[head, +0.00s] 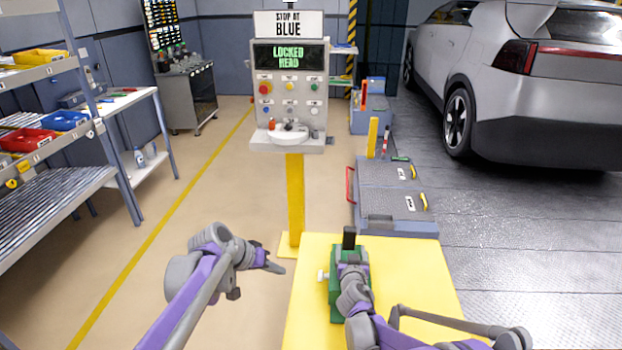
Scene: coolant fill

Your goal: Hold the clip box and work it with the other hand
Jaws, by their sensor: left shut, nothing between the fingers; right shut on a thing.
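The green clip box (335,304) is at the far part of the yellow tabletop, with a pale knob (323,276) on its left side. A black upright piece (349,237) shows at its far end; I cannot tell whether it belongs to the box. My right gripper (351,258) is over the box and shut on it; its fingertips are mostly hidden by my own wrist. My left gripper (276,267) is shut and empty, left of the box and apart from the knob.
The yellow tabletop (420,290) is bare right of the box. Beyond it stands a control panel (289,85) on a yellow post, its screen reading "LOCKED HERD" or similar, under a "STOP AT BLUE" sign (289,24). Grey cases (385,190) stand beyond right; shelves (50,190) stand left.

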